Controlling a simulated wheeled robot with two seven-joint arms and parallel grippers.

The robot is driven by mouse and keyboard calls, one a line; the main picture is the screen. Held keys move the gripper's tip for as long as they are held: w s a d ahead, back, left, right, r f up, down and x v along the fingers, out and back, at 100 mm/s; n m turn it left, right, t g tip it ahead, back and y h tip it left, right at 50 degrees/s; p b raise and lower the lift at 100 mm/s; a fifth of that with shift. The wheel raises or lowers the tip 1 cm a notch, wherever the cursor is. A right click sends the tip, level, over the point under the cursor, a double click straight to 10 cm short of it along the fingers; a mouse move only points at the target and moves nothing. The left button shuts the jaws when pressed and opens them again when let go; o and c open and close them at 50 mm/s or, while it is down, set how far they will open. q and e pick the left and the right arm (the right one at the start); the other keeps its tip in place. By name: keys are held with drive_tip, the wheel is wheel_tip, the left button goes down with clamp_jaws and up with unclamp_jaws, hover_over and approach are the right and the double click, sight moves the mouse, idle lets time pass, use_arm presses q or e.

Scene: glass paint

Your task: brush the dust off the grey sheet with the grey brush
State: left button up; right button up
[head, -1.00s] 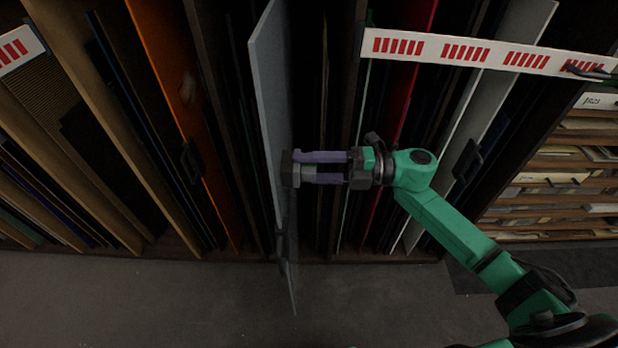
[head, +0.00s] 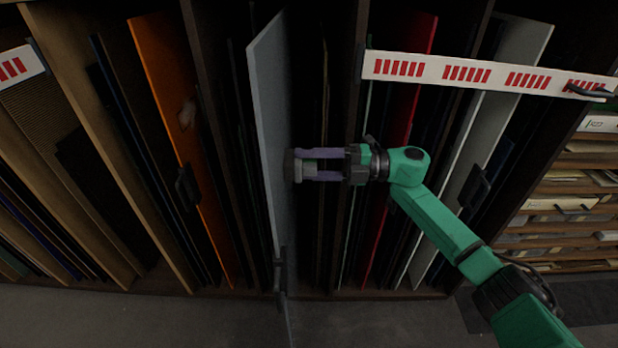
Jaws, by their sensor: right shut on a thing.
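The grey sheet (head: 268,125) stands upright, near edge-on, in a rack slot left of centre and sticks out toward me. My right gripper (head: 304,166) comes in from the right and is shut on the grey brush (head: 305,170). The brush's dark end points left at the sheet's right face, at about mid-height. It looks close to or against the sheet; I cannot tell whether it touches. I cannot make out dust on the sheet from this angle. My left gripper is not in view.
An orange sheet (head: 170,110) stands to the left, and red (head: 405,110) and white (head: 480,125) sheets to the right. A white rail with red marks (head: 490,75) crosses the slots at upper right. Dark clips stick out from several sheets. Bare floor (head: 120,325) lies in front.

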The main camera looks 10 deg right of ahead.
drive_tip(key=shift+w+d+f, duration=0.1)
drive_tip(key=shift+w+f, duration=0.05)
drive_tip(key=shift+w, duration=0.35)
drive_tip(key=shift+d+r, duration=0.1)
drive_tip(key=shift+r, duration=0.2)
drive_tip(key=shift+s+a+p, duration=0.2)
drive_tip(key=shift+s+p, duration=0.2)
drive_tip(key=shift+s, duration=0.05)
drive_tip(key=shift+s+a+p, duration=0.25)
drive_tip(key=shift+s+p, duration=0.15)
drive_tip(key=shift+s, duration=0.6)
drive_tip(key=shift+s+a, duration=0.15)
drive_tip(key=shift+s, duration=0.3)
drive_tip(key=shift+s+a+p, duration=0.35)
drive_tip(key=shift+s+p, duration=0.15)
drive_tip(key=shift+s, duration=0.8)
drive_tip(key=shift+s+a+p, duration=0.3)
drive_tip(key=shift+s+p, duration=0.15)
drive_tip(key=shift+s, duration=0.8)
drive_tip(key=shift+s+a+p, duration=0.35)
drive_tip(key=shift+s+p, duration=0.15)
drive_tip(key=shift+s, duration=0.8)
